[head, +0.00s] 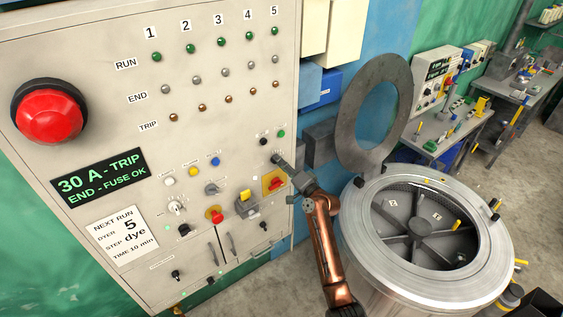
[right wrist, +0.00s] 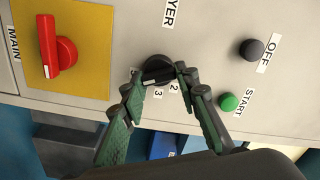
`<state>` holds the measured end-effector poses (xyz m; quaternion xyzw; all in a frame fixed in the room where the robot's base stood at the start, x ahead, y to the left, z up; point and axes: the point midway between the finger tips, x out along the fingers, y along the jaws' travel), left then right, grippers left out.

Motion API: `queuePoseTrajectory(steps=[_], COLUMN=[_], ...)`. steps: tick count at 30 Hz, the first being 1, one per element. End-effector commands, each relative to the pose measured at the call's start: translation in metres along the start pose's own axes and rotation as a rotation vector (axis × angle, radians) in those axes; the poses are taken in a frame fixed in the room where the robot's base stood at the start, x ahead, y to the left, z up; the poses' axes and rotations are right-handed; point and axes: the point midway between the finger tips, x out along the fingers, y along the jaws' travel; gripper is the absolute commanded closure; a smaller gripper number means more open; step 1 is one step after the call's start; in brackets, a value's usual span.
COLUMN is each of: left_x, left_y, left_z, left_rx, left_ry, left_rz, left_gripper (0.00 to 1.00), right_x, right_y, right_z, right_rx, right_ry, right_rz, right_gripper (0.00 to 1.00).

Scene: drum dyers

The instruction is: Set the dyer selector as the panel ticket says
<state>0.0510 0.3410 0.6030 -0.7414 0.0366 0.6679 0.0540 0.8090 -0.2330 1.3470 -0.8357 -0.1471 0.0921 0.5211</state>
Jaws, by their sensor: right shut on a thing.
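The panel ticket (head: 122,235) is a white card reading NEXT RUN, DYER 5, STEP dye, TIME 10 min. The dyer selector (right wrist: 157,70) is a black round knob with a bar grip, under a label of which YER shows. A pale mark on its bar points to the lower left in the right wrist view. My right gripper (right wrist: 158,78) is shut on the knob, one finger on each side. In the head view my right gripper (head: 276,160) covers the knob. My left gripper is out of view.
A red MAIN switch (right wrist: 60,55) on a yellow plate sits beside the selector. The black OFF button (right wrist: 252,49) and green START button (right wrist: 229,102) are on the other side. An open steel drum (head: 425,225) stands right of the panel. A big red button (head: 48,112) is at far left.

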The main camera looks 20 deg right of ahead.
Motion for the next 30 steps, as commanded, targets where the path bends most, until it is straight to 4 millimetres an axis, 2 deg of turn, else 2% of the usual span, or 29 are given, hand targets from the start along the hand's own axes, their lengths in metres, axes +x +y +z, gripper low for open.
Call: queuePoseTrajectory(steps=[9,24,25,30], left_x=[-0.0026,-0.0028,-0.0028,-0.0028], left_y=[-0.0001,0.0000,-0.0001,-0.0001], left_z=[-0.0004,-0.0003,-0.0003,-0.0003], left_rx=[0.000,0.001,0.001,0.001], left_ry=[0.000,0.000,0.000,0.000], left_rz=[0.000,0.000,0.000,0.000], left_gripper=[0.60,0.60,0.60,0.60], right_x=[-0.0001,0.0000,0.0000,0.0002], right_y=[-0.0006,-0.0004,-0.0004,-0.0003], right_z=[-0.0023,-0.0022,-0.0021,-0.0013], right_rx=[0.104,0.122,0.122,0.121], right_ry=[0.005,0.004,0.004,0.003], right_rz=[-0.002,-0.002,-0.002,-0.002], right_gripper=[0.96,0.96,0.70,0.58])
